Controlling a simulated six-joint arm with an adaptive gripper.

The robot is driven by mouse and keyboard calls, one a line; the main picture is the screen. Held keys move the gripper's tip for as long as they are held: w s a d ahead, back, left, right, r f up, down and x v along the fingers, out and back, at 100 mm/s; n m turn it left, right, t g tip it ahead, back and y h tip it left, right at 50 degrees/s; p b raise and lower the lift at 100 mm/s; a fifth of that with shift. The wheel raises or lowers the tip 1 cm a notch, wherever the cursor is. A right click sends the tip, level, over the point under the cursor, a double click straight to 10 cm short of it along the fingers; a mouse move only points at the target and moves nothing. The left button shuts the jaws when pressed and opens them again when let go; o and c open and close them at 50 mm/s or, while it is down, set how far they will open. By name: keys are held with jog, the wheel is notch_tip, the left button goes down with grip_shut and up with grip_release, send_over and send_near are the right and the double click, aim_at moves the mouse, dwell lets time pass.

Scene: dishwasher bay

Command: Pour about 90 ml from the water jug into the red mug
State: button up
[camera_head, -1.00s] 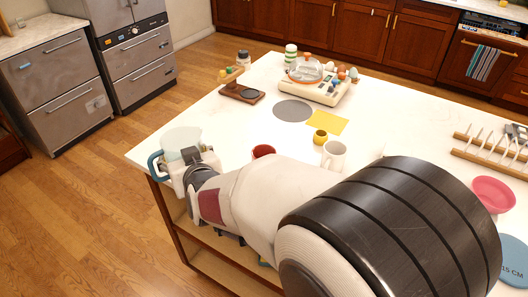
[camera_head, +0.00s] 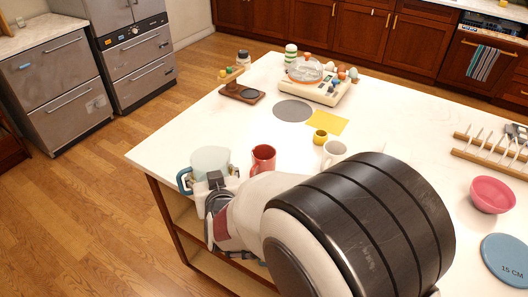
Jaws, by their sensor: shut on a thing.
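The water jug (camera_head: 210,160) is a pale translucent vessel with a blue handle, near the left front edge of the white table. My gripper (camera_head: 214,180) is shut on the jug, on its near side; the fingertips are mostly hidden by my wrist. The jug looks about upright; its water level cannot be made out. The red mug (camera_head: 263,158) stands upright on the table, just right of the jug and apart from it. Its lower right is partly covered by my arm. The inside of the mug is too small to tell.
A white mug (camera_head: 334,152) and a small yellow cup (camera_head: 320,137) stand right of the red mug. Behind are a grey disc (camera_head: 293,110), a yellow sheet (camera_head: 328,122) and a scale-like appliance (camera_head: 318,90). A pink bowl (camera_head: 492,194) and a dish rack lie right. The left table top is clear.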

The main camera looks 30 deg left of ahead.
aim_at(227, 167)
jog(key=shift+w+r, duration=0.1)
jog(key=shift+r, duration=0.05)
jog(key=shift+w+d+r+m+g, duration=0.3)
jog(key=shift+w+m+g, duration=0.2)
jog(key=shift+m, duration=0.3)
jog(key=shift+w+d+r+m+g+y, duration=0.1)
jog(key=shift+w+d+m+g+y, duration=0.15)
jog(key=shift+w+m+g, duration=0.2)
jog(key=shift+w+d+r+m+g+y, duration=0.1)
jog(key=shift+w+d+m+g+y, duration=0.2)
jog(key=shift+w+m, duration=0.2)
jog(key=r+m+g, duration=0.1)
jog(key=w+r+m+y, duration=0.1)
jog(key=d+r+m+g+y, duration=0.1)
jog(key=m, duration=0.1)
jog(key=shift+w+r+g, duration=0.1)
jog(key=shift+w+g, duration=0.25)
jog(key=shift+w, duration=0.05)
jog(key=shift+w+d+r+m+g+y+b, duration=0.1)
jog(key=shift+w+r+m+g+y+b, duration=0.15)
jog(key=shift+r+m+b, duration=0.2)
jog(key=shift+w+d+r+m+g+y+b, duration=0.1)
jog(key=shift+r+m+g+b, duration=0.2)
jog(key=shift+r+m+g, duration=0.1)
dwell(1.1)
jog(key=shift+w+d+r+m+b, duration=0.25)
jog(key=shift+w+m+b, duration=0.15)
jog(key=shift+w, duration=0.1)
dwell(1.3)
